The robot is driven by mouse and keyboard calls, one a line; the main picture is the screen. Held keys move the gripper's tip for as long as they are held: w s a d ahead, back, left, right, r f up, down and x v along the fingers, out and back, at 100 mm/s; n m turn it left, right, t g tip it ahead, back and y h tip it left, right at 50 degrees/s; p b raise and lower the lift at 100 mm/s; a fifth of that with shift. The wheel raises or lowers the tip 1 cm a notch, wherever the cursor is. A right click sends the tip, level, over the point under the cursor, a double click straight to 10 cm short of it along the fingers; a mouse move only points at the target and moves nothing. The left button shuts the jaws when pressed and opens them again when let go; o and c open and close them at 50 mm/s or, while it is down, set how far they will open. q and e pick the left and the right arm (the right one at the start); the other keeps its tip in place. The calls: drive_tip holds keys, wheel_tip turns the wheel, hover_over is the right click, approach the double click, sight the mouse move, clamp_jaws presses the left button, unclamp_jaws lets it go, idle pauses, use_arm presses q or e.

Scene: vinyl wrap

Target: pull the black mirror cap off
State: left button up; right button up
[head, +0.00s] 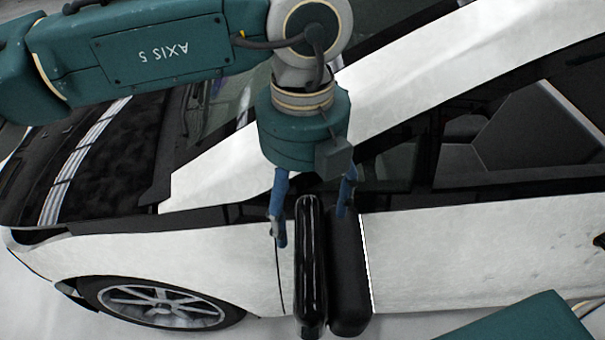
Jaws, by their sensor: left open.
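The glossy black mirror cap (311,270) stands out from the side of the white car. It sits against the matte black mirror body (349,275) on its right; I cannot tell whether there is a gap between them. My left gripper (312,222) points down over the mirror with its blue fingers spread. One finger is to the left of the cap, apart from it in the picture. The other finger is by the upper end of the mirror body; whether it touches is unclear. My right gripper is out of view.
The white car door (480,255) lies behind and right of the mirror. The front wheel (160,305) is at lower left, and the dark hood with light stripes (75,165) is at far left. Part of my other arm shows at bottom right.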

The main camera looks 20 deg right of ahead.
use_arm(q)
drive_tip(key=shift+f, duration=0.9)
drive_tip(key=shift+c, duration=0.3)
drive_tip(key=c, duration=1.3)
drive_tip(key=shift+w+a+b, duration=0.1)
drive_tip(key=shift+a+b, duration=0.25)
drive_tip(key=shift+a, duration=0.05)
drive_tip(key=shift+w+a, duration=0.1)
drive_tip(key=shift+a, duration=0.15)
drive_tip(key=shift+w+a+b, duration=0.2)
drive_tip(key=shift+a+b, duration=0.2)
drive_tip(key=shift+a, duration=0.25)
drive_tip(key=shift+w+a+b, duration=0.2)
drive_tip(key=shift+a+b, duration=0.2)
drive_tip(key=shift+a, duration=0.3)
drive_tip(key=shift+w+a+b, duration=0.2)
drive_tip(key=shift+a+b, duration=0.2)
drive_tip(key=shift+a, duration=0.25)
drive_tip(key=shift+w+a+b, duration=0.2)
drive_tip(key=shift+a+b, duration=0.1)
drive_tip(key=shift+a, duration=0.35)
drive_tip(key=shift+w+a+b, duration=0.15)
drive_tip(key=shift+a+b, duration=0.1)
drive_tip(key=shift+a, duration=0.35)
drive_tip(key=shift+c, duration=0.3)
